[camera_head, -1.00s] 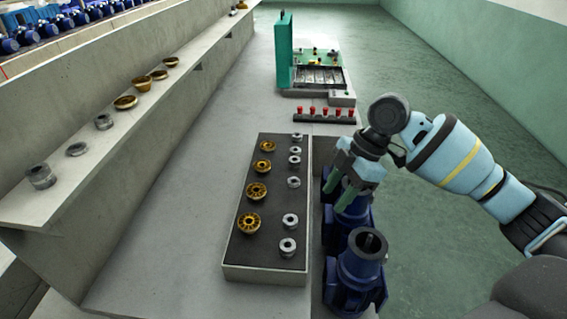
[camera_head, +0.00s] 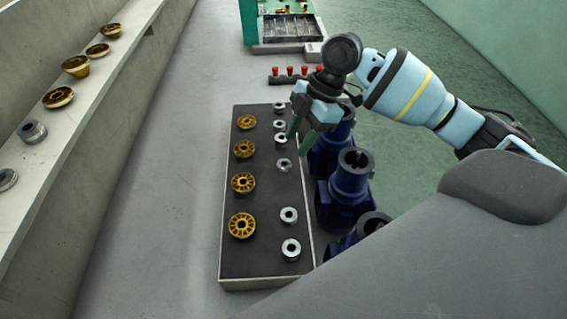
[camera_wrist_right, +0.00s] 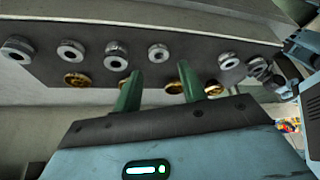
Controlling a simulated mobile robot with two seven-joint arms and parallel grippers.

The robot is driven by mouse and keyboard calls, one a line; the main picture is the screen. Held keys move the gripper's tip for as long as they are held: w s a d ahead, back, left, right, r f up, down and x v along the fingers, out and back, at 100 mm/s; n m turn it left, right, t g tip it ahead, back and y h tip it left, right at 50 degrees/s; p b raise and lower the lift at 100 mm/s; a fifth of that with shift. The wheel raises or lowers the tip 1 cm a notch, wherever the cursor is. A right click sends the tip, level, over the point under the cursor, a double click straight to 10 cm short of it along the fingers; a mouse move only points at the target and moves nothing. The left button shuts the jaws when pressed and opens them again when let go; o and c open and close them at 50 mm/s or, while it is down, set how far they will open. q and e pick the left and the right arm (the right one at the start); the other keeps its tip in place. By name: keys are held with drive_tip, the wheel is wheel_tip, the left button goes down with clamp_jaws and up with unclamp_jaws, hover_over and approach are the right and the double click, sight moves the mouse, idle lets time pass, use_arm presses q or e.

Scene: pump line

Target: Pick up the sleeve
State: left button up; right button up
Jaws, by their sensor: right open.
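Several silver ring-shaped sleeves stand in a column along the right side of a dark-topped tray (camera_head: 264,265). One sleeve (camera_head: 284,165) is fourth from the far end, just before a wider gap in the column. In the right wrist view a sleeve (camera_wrist_right: 158,53) shows between and beyond my finger tips. My right gripper (camera_head: 302,132) is open and empty near the tray's right edge, beside the far sleeves; its green fingers also show in the wrist view (camera_wrist_right: 160,74). The fingers are apart from the sleeve in the wrist view. My left gripper is out of view.
Gold impellers (camera_head: 243,182) line the tray's left side. Blue pump housings (camera_head: 351,180) stand right of the tray. A rack of red-topped pieces (camera_head: 290,75) and a green fixture (camera_head: 249,25) lie beyond. A ledge (camera_head: 85,125) at left holds more parts. The bench left of the tray is clear.

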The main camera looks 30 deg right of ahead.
sight(289, 162)
drive_tip(key=shift+x, duration=2.9)
drive_tip(key=shift+w, duration=0.1)
drive_tip(key=shift+c, duration=0.2)
drive_tip(key=shift+r, duration=0.1)
drive_tip(key=c, duration=0.7)
